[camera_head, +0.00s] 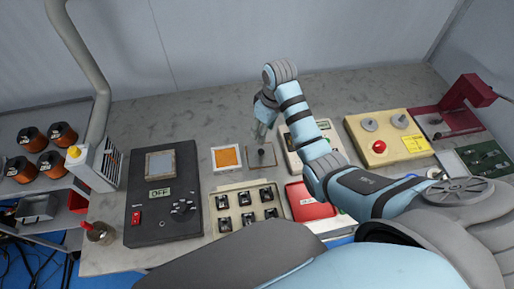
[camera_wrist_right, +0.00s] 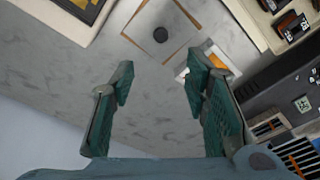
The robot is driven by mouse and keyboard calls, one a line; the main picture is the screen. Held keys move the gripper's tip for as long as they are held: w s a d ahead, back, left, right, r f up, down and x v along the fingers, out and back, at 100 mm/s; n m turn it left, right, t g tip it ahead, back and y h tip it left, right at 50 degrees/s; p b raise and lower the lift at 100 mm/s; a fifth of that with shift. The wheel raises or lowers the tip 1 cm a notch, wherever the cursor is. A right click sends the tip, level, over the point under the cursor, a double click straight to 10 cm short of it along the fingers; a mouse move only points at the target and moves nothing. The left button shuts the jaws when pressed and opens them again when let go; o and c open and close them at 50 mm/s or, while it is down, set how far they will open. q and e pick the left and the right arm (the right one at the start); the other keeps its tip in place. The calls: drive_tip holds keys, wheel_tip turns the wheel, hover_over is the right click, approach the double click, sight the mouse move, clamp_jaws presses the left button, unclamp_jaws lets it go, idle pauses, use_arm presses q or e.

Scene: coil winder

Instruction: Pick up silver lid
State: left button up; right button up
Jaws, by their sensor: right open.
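The silver lid (camera_head: 261,155) looks like a flat square grey plate with a small dark knob in its middle. It lies on the grey marbled table, right of the orange square. It also shows at the top of the right wrist view (camera_wrist_right: 160,36), its surface blending with the table. My right gripper (camera_head: 263,124) is open and empty, pointing down above the lid's far side. My left gripper is not in view.
An orange square in a white frame (camera_head: 226,158) is close left of the lid. A beige tray of switches (camera_head: 247,207) stands in front. A black control box (camera_head: 162,197) is at left. A beige box with a red button (camera_head: 385,138) is at right. Table behind is clear.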

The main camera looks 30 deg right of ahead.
hover_over(261, 151)
drive_tip(key=s, duration=0.2)
drive_tip(key=f, duration=0.3)
drive_tip(key=f+b, duration=0.1)
drive_tip(key=f, duration=0.1)
drive_tip(key=shift+w+d+f, duration=0.15)
drive_tip(key=shift+w+f, duration=0.1)
drive_tip(key=shift+f, duration=0.05)
drive_tip(key=f, duration=0.2)
drive_tip(key=w+f+b, duration=0.1)
drive_tip(key=f, duration=0.3)
drive_tip(key=shift+w, duration=0.25)
drive_tip(key=shift+s+r, duration=0.1)
drive_tip(key=shift+c, duration=0.3)
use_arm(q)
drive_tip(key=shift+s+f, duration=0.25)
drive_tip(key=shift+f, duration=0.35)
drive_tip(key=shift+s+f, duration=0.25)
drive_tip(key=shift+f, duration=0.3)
use_arm(e)
clamp_jaws()
